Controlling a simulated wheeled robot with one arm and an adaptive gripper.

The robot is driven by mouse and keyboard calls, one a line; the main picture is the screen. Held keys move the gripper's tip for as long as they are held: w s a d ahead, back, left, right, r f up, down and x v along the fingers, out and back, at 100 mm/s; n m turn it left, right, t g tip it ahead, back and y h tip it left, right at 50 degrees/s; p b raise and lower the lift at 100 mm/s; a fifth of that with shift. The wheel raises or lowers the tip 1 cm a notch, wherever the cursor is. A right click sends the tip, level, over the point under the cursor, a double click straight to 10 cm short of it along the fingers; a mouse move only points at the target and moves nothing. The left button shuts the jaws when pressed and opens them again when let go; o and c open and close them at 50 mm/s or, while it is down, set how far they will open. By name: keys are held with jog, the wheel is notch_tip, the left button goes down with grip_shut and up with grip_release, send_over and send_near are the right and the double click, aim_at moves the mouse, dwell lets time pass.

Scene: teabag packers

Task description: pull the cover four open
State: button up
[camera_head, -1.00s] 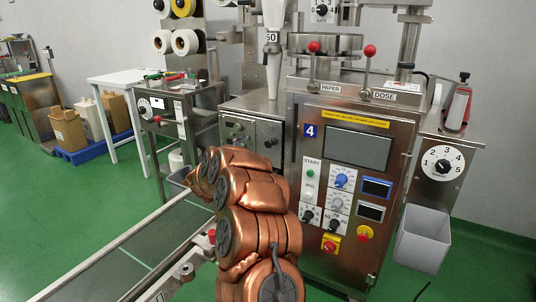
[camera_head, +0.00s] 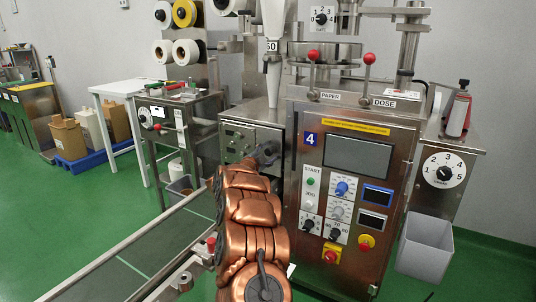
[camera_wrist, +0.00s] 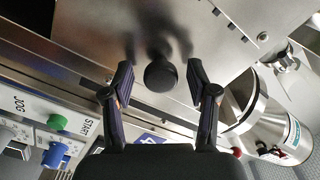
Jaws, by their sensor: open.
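Machine four (camera_head: 365,112) stands in the middle of the head view, with a blue "4" label on its front panel. In the wrist view, a bare steel surface (camera_wrist: 105,35), apparently the cover, fills the top. A round black knob (camera_wrist: 161,76) stands out from it. My gripper (camera_wrist: 160,84) is open, with one finger on each side of the knob and a visible gap to both. In the head view my gripper (camera_head: 266,154) is small and dark beside the machine's left side, and the knob cannot be made out there.
The front panel with its buttons and the blue label (camera_wrist: 150,138) lies close by. A steel canister (camera_wrist: 265,122) is at the right of the wrist view. In the head view a conveyor (camera_head: 120,262) runs at lower left, and a grey bin (camera_head: 425,247) hangs at right.

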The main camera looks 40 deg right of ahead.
jog(key=shift+w+d, duration=0.15)
jog(key=shift+d, duration=0.25)
jog(key=shift+c, duration=0.3)
grip_shut()
